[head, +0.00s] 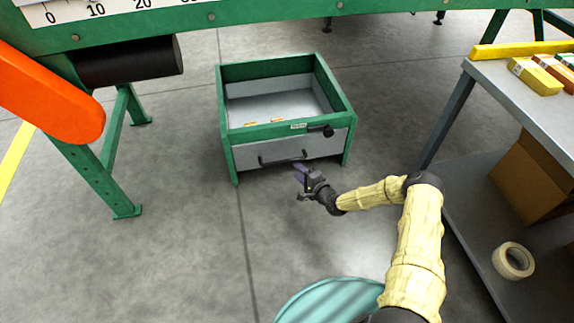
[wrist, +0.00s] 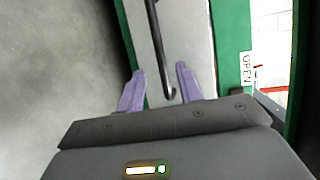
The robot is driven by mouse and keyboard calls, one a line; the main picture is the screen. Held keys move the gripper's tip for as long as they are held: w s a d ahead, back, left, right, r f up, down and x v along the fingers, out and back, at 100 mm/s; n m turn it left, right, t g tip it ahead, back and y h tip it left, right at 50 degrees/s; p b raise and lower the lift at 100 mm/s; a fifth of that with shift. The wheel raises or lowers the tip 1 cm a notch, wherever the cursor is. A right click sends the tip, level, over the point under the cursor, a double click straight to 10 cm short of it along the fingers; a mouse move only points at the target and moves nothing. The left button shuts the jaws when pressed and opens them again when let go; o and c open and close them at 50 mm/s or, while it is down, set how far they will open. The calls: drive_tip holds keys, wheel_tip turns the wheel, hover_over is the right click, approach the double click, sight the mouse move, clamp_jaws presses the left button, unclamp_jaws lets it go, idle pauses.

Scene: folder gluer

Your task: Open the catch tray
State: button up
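The catch tray (head: 320,147) is a grey drawer in a green frame (head: 349,118) standing on the floor. Its front looks flush with the frame. A black bar handle (head: 283,161) runs across the front. My gripper (head: 301,172) is at the right end of the handle. In the wrist view, the purple fingers of my gripper (wrist: 160,70) are spread, with the end of the handle (wrist: 157,40) between them and gaps on both sides.
Small orange pieces (head: 277,120) lie inside the tray. A grey table (head: 492,82) with cartons and a lower shelf holding a box (head: 535,180) and tape roll (head: 513,261) stands at right. A teal round object (head: 325,300) is at the bottom. Floor before the tray is clear.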

sight(286, 160)
drive_tip(key=b+x, duration=0.4)
drive_tip(key=x, duration=0.4)
drive_tip(key=shift+f, duration=0.15)
drive_tip(key=shift+w+a, duration=0.2)
drive_tip(key=shift+w, duration=0.05)
clamp_jaws()
